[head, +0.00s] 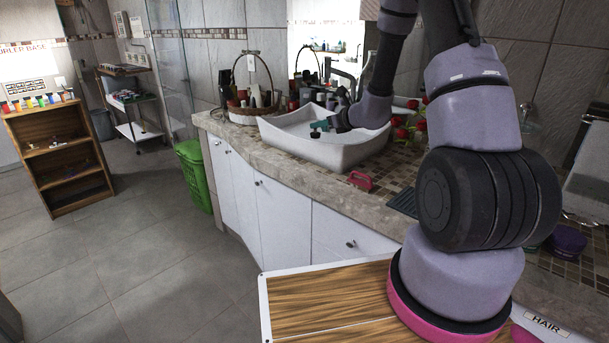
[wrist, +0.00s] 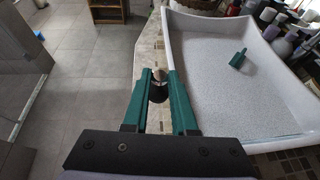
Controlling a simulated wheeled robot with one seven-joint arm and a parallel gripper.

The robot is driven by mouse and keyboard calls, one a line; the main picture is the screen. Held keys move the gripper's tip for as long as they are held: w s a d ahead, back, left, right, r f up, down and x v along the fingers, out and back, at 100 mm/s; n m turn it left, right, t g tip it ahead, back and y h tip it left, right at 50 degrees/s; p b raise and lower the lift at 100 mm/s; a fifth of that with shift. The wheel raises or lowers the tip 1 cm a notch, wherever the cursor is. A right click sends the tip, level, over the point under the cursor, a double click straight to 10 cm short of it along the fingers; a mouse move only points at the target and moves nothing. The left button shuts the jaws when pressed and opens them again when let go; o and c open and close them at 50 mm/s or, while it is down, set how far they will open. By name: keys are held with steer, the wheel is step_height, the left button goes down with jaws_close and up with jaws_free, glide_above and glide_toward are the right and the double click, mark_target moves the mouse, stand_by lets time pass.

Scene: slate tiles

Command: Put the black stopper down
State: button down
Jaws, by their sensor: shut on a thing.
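The black stopper (wrist: 157,90) is between the two green fingers of my gripper (wrist: 158,84) in the wrist view. The fingers are shut on it from both sides. Behind it in that view are the counter's edge and the left wall of the white basin; I cannot tell its height above them. In the head view my gripper (head: 321,126) is small, over the white basin (head: 318,151), and the stopper cannot be made out there.
A small green object (wrist: 239,58) lies in the basin. A pink-red item (head: 360,180) is on the stone counter (head: 290,169) in front of the basin. A basket of bottles (head: 250,116) stands left of it. A green bin (head: 194,176) stands on the floor.

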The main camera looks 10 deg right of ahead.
mark_target(311, 134)
steer(key=shift+n+g+y, duration=0.4)
steer(key=shift+n+y, duration=0.2)
steer(key=f, duration=0.1)
steer(key=w+a+f, duration=0.2)
steer(key=shift+a+f, duration=0.25)
steer(key=shift+f, duration=0.15)
steer(key=shift+a+f, duration=0.1)
steer(key=shift+f, duration=4.9)
steer(key=shift+f, duration=0.1)
steer(key=c, duration=0.7)
jaws_free()
steer(key=shift+f, duration=0.1)
